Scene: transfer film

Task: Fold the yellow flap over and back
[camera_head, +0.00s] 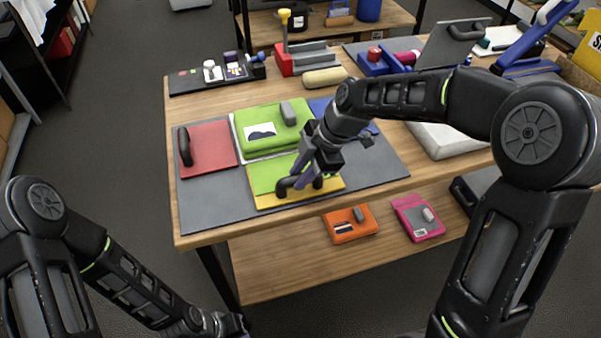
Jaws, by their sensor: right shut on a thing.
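The yellow flap (318,193) lies at the front middle of the grey mat (215,200), with yellow along its front edge. A green panel (266,174) lies just behind this yellow band. A dark arched handle (281,188) stands on the yellow band. My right gripper (304,178) comes down over the flap from the right and is shut on the handle; its fingers partly hide it. My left gripper (236,324) is low at the bottom edge, off the table and away from the flap; its fingers are not clear.
A red panel with a black handle (208,147) lies left, a green panel with a grey handle (262,131) behind, and a blue panel (322,105) behind my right arm. Tools and blocks line the table's back. Orange (343,230) and pink (413,224) pieces lie on the lower shelf.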

